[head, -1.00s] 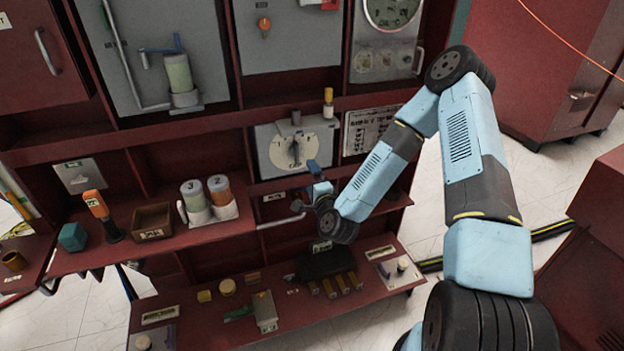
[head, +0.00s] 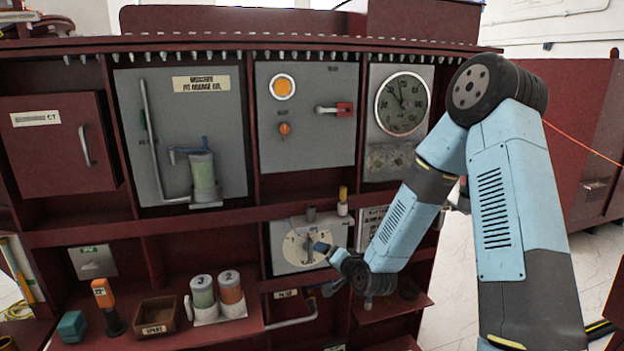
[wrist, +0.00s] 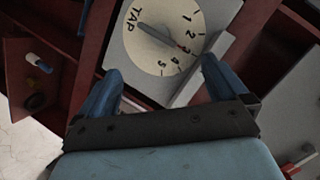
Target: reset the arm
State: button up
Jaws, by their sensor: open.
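My arm reaches in from the right in the head view, and my gripper (head: 326,252) is at its end, in front of the white round dial (head: 306,246) on a grey panel. In the wrist view my gripper (wrist: 160,88) has its two blue fingers spread apart with nothing between them. Beyond them is the same dial (wrist: 165,62), marked TAP and numbered, with a grey pointer. The pointer's tip is near the 3 and 4. I cannot tell whether a finger touches the panel.
Red shelving holds a lever panel (head: 180,130), a switch panel (head: 305,145) and a gauge (head: 402,104). Numbered cylinders (head: 217,297), an orange-topped tool (head: 104,300) and a spare box (head: 157,314) stand on the lower left shelf. White floor (head: 590,250) shows at right.

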jog(key=s+d+r+n+g+h, duration=0.25)
jog(key=s+d+r, duration=0.35)
jog(key=r, duration=0.3)
jog(key=s+d+r+n+g+h, duration=0.1)
jog(key=s+d+r+n+h, duration=0.15)
jog(key=s+d+r, duration=0.5)
jog(key=s+d+r+g, duration=0.1)
jog(key=s+r, duration=0.2)
jog(key=s, duration=0.4)
jog(key=s+d+r+g, duration=0.1)
jog(key=s+d+r, duration=0.1)
jog(key=s+r, duration=0.2)
jog(key=s+d+r+g+h, duration=0.1)
jog(key=s+r, duration=0.3)
jog(key=s, duration=0.5)
jog(key=shift+s+d+r+n, duration=0.15)
jog(key=shift+s+r+n, duration=0.1)
jog(key=shift+s+n, duration=0.15)
